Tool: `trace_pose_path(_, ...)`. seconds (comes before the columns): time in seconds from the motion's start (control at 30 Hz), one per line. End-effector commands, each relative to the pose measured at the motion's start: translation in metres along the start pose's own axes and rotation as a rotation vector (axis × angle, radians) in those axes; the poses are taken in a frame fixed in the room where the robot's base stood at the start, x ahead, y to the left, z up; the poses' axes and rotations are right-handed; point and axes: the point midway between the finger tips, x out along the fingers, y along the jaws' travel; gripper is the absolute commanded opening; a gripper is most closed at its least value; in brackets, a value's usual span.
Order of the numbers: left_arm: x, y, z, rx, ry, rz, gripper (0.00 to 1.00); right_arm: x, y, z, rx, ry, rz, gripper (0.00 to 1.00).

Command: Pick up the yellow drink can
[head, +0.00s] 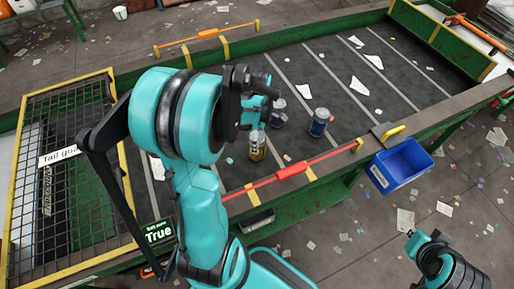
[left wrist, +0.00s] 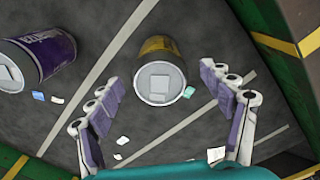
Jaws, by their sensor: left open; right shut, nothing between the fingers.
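The yellow drink can (head: 257,147) stands on the dark belt, just below my left gripper's dark hand in the head view; its upper part is close to the hand. In the left wrist view, the yellow can (left wrist: 159,51) shows its silver end, ahead of and between the open fingers. My left gripper (left wrist: 160,82) is open, with clear gaps between its pads and the can. Its fingertips are hard to make out in the head view. My right gripper (head: 411,236) is shut and empty at the lower right, away from the belt.
A blue can (head: 320,122) stands to the right on the belt. Paper scraps (head: 359,86) lie about. A red bar (head: 292,171) runs along the near edge; a blue bin (head: 402,168) hangs outside.

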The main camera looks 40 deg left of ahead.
Motion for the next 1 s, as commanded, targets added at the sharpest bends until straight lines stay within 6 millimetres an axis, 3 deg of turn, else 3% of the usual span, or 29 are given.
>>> trace_pose_path(0.4, 0.06, 0.0, -0.002, 0.004, 0.0, 0.002, 0.8, 0.02, 0.0, 0.015, 0.0, 0.0, 0.0, 0.0)
trace_pose_path(0.7, 0.064, 0.0, -0.002, 0.005, 0.0, 0.002, 0.8, 0.021, 0.0, 0.015, 0.0, 0.0, 0.0, 0.0)
trace_pose_path(0.73, 0.064, 0.0, -0.002, 0.005, 0.0, 0.002, 0.77, 0.021, 0.0, 0.015, 0.0, 0.0, 0.0, 0.0)
trace_pose_path(0.87, 0.064, 0.0, -0.002, 0.005, 0.0, 0.002, 0.46, 0.021, 0.0, 0.015, 0.0, 0.0, 0.0, 0.0)
trace_pose_path(1.0, 0.064, 0.0, -0.002, 0.005, 0.0, 0.002, 0.42, 0.021, 0.0, 0.015, 0.0, 0.0, 0.0, 0.0)
